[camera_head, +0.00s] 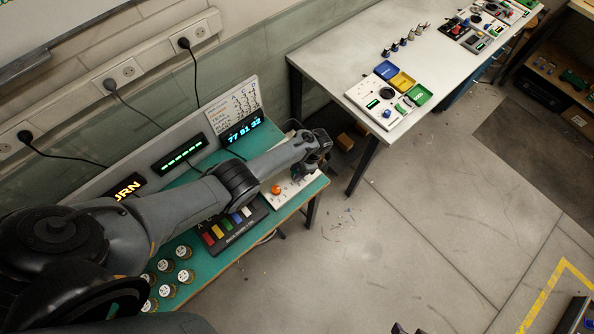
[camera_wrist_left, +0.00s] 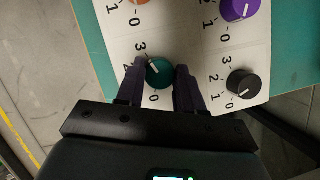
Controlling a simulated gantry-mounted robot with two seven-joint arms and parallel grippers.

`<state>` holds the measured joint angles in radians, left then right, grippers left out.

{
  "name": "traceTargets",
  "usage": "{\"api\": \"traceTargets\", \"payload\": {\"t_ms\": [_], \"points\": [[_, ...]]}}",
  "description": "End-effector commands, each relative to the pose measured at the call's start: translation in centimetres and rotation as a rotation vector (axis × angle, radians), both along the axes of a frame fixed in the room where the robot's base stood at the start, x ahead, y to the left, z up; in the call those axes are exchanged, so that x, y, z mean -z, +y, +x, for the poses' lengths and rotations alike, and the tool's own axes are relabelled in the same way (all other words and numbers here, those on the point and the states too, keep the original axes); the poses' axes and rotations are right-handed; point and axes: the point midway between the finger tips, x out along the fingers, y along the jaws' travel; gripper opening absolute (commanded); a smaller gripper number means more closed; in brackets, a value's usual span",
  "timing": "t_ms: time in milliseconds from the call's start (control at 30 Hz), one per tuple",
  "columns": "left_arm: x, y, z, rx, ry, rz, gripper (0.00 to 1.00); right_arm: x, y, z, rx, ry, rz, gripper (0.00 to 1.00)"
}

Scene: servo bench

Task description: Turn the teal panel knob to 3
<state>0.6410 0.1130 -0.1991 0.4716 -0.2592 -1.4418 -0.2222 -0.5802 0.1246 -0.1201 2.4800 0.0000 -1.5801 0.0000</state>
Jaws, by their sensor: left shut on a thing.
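The teal knob (camera_wrist_left: 161,73) sits on a white panel (camera_wrist_left: 190,40) in the left wrist view. Its white pointer mark points up and left, close to the printed 3 and slightly toward the neighbouring numeral. My left gripper (camera_wrist_left: 159,80) has one finger on each side of the knob and is shut on it. In the head view my left gripper (camera_head: 314,163) is over the white panel (camera_head: 297,189) at the bench's right end; the teal knob is hidden there. Dark tips at the bottom edge may be my right gripper (camera_head: 402,329); their opening is unclear.
An orange knob (camera_wrist_left: 137,1), a purple knob (camera_wrist_left: 236,9) and a black knob (camera_wrist_left: 241,82) share the panel. A strip of coloured keys (camera_head: 231,229) and several round jars (camera_head: 167,266) are on the teal bench. Lit displays (camera_head: 181,153) stand behind.

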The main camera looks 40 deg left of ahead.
Motion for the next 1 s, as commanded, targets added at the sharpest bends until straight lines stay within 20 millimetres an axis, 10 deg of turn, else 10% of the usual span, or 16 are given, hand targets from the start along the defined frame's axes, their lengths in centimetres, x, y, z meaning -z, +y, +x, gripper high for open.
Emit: {"api": "traceTargets", "payload": {"t_ms": [133,167,300,667,1000], "points": [[0.1,0.0,0.0,-0.001,-0.003,-0.001,0.06,0.0,0.1,0.0,0.002,0.001,0.004,0.43],[0.1,0.0,0.1,-0.002,-0.003,-0.001,0.41,0.0,0.1,0.0,0.003,0.001,0.004,0.43],[0.0,0.0,0.0,-0.002,-0.002,0.0,0.61,0.0,0.2,0.0,0.005,0.0,0.007,0.43],[-0.4,-0.1,0.1,-0.002,-0.001,0.0,0.61,-0.2,0.2,0.0,0.006,0.0,0.008,0.43],[-4.9,-1.0,1.7,-0.001,-0.003,-0.001,0.61,-1.6,0.0,0.0,0.001,0.0,0.002,0.43]]}}
